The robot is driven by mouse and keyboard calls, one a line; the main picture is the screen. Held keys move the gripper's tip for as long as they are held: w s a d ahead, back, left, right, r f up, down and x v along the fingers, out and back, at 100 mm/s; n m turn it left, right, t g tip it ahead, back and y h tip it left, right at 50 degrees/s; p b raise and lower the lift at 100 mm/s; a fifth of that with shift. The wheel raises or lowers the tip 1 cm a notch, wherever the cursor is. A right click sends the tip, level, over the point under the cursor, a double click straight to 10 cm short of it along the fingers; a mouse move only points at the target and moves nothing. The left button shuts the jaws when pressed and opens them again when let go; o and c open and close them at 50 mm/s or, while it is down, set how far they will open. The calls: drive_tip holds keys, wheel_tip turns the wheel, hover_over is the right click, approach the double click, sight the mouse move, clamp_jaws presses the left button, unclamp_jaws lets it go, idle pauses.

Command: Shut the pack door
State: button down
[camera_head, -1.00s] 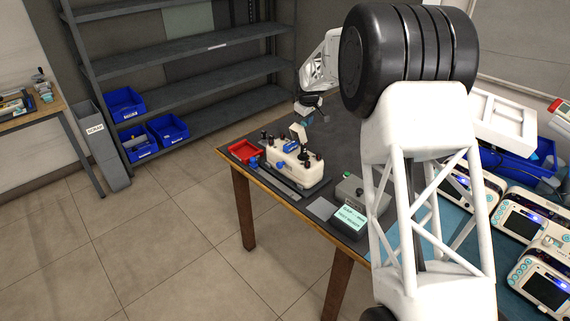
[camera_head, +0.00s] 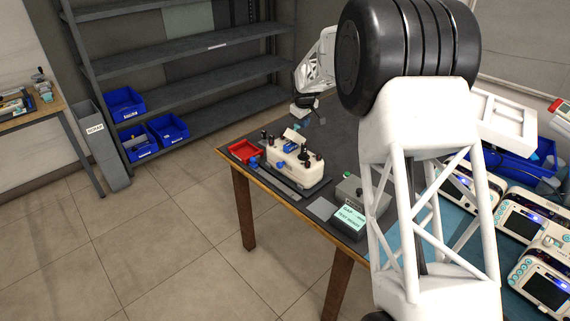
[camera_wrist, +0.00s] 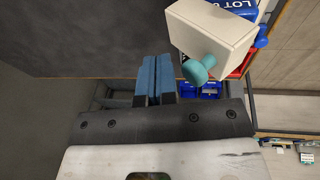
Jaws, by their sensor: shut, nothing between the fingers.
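The cream pump unit (camera_head: 296,171) stands on the dark bench in the head view. Its small pack door (camera_head: 295,136) is a pale flap tilted up above a blue pack (camera_head: 290,147), not lying flat. My gripper (camera_head: 309,119) is just behind and right of the door, apart from it as far as I can see. In the wrist view its blue-padded fingers (camera_wrist: 153,79) are together and empty. A cream block (camera_wrist: 212,36) with a teal knob (camera_wrist: 200,69) and a blue labelled part (camera_wrist: 238,7) is right of the fingers; I cannot tell whether that block is the door.
A red tray (camera_head: 242,151) lies left of the unit, and a grey tester box (camera_head: 350,218) with a lit screen is at its right front. Several monitors (camera_head: 527,222) crowd the right side. Dark bench behind the unit is clear.

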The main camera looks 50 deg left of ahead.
drive_tip(key=shift+s+r, duration=0.55)
drive_tip(key=shift+s, duration=0.15)
drive_tip(key=shift+s, duration=0.1)
